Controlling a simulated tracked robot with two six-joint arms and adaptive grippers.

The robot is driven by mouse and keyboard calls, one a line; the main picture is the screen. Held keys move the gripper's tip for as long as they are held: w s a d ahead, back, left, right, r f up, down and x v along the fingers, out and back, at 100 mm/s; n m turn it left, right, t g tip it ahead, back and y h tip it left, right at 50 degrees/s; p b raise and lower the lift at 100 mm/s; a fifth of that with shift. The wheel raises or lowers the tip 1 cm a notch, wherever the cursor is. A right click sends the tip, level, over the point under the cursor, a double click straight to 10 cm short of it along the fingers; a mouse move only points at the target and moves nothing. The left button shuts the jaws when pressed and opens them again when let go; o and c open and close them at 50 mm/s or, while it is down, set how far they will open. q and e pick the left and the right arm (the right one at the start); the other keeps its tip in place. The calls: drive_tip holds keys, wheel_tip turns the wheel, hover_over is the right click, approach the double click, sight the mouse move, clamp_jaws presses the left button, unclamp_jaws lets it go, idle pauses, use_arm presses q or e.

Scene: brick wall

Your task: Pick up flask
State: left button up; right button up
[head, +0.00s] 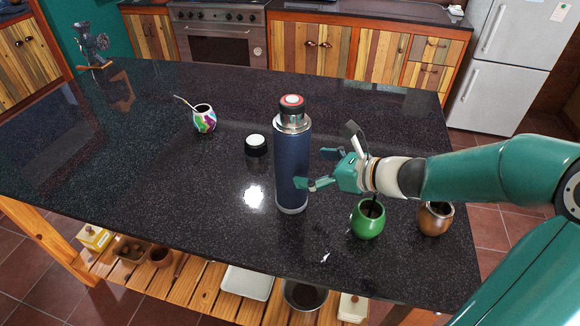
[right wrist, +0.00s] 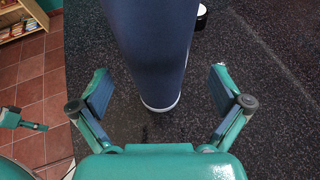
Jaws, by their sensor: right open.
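The flask (head: 291,160) is a tall dark blue cylinder with a silver collar and a red-topped cap. It stands upright on the dark stone counter (head: 150,150). My right gripper (head: 316,168) is open at the flask's right side, with its fingers pointing at the body. In the right wrist view the flask (right wrist: 152,45) rises between the two open fingers (right wrist: 158,92), a little beyond their tips. The flask's top is out of that view. My left gripper is not in the head view; a teal part at the left of the right wrist view cannot be identified for certain.
A green mate cup (head: 367,220) and a brown one (head: 435,218) stand below my right forearm. A black lid with a white top (head: 256,146) is left of the flask. A colourful cup (head: 204,120) with a straw stands farther left. The counter's left part is mostly clear.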

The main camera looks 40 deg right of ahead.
drive_tip(key=x, duration=0.5)
drive_tip(key=shift+w+a+r+p, duration=0.1)
drive_tip(key=shift+w+a+p, duration=0.2)
drive_tip(key=shift+a+p, duration=0.05)
drive_tip(key=c, duration=1.7)
drive_tip(key=shift+r, duration=0.15)
